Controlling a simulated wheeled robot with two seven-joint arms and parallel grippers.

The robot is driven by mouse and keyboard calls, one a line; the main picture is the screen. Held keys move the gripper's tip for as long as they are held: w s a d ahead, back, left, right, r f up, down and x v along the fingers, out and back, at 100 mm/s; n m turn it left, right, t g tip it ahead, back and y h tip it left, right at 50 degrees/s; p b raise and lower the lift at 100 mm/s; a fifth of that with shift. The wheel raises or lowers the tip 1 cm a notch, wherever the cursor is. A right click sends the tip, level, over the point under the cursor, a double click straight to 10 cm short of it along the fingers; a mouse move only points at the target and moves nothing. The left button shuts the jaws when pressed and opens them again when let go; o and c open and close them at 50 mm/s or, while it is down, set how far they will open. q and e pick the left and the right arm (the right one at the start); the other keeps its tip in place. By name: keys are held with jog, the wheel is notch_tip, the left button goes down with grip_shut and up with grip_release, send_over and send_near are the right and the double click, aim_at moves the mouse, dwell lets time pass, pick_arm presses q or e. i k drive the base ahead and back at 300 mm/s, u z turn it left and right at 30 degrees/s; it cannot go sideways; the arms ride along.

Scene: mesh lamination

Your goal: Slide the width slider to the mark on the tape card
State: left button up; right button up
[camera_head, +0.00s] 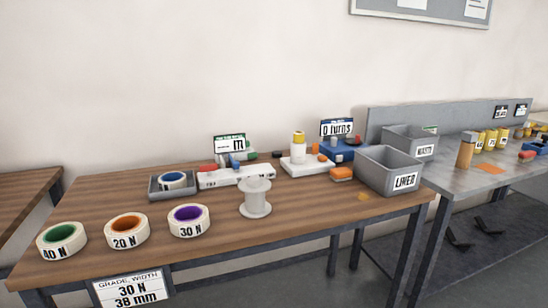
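The card (131,288) on the table's front edge reads "GRADE, WIDTH 30 N 38 mm". I cannot tell for sure which part is the width slider, and any scale marks are too small to read. Behind it stands a small sign (229,144) ending in "m". Neither of my grippers is in view.
Tape rolls marked 40 N (62,241), 20 N (127,230) and 30 N (188,221) line the front. A white spool (255,198) stands before the unit. A grey tray (172,186) holds a blue-ringed roll. A grey "LINER" bin (390,170) is right.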

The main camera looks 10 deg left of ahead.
aim_at(235, 166)
jog(key=z, duration=0.25)
jog(key=i, duration=0.85)
jog(key=u, duration=0.25)
